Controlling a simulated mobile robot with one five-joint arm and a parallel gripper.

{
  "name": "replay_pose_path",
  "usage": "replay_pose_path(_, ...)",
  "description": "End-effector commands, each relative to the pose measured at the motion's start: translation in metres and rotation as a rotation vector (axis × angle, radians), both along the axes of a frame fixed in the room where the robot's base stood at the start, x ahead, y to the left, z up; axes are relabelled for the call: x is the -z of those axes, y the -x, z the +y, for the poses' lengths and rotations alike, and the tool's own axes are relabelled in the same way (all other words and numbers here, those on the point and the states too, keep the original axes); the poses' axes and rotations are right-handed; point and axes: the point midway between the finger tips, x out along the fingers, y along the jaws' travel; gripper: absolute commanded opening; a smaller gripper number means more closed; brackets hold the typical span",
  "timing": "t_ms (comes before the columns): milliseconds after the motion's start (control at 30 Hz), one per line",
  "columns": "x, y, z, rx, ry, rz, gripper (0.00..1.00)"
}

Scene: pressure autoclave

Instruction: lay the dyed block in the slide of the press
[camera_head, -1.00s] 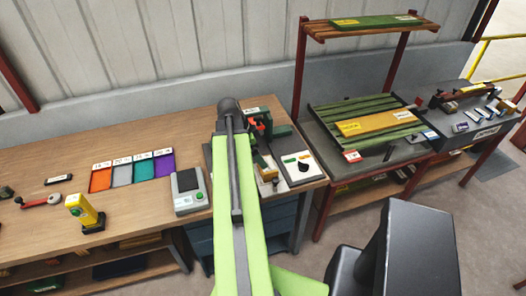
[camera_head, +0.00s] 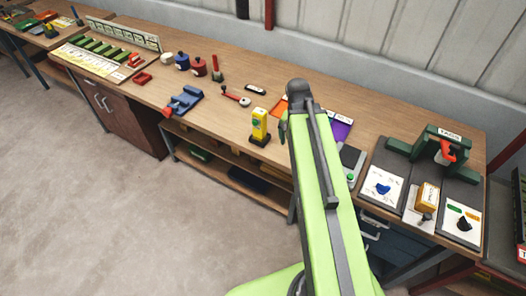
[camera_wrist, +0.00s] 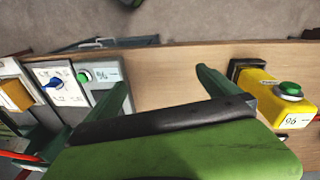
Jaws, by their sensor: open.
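The press appears to be the dark green frame (camera_head: 440,148) with a red lever and a small sign, at the right of the bench in the head view. An orange-tan block (camera_head: 427,197) stands in the pale track in front of it; it also shows at the left edge of the wrist view (camera_wrist: 16,95). I cannot tell whether this is the dyed block or a part of the press. My gripper (camera_wrist: 165,88) is open, its green fingers apart with only bare bench between them. In the head view my arm mostly hides it.
A yellow box with a green button (camera_head: 260,127) stands left of my arm, and close to the right finger in the wrist view (camera_wrist: 280,98). A grey box with a green button (camera_head: 350,165) is partly behind my arm. Dark, blue and red pots (camera_head: 182,61) and a blue clamp (camera_head: 183,101) stand further left.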

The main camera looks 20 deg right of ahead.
Motion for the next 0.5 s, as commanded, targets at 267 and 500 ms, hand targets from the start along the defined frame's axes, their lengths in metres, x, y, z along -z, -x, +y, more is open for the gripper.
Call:
replay_pose_path(267,0.001,-0.019,0.179,-0.683,-0.108,0.024,1.00)
replay_pose_path(500,0.002,-0.018,0.190,-0.735,-0.117,0.026,1.00)
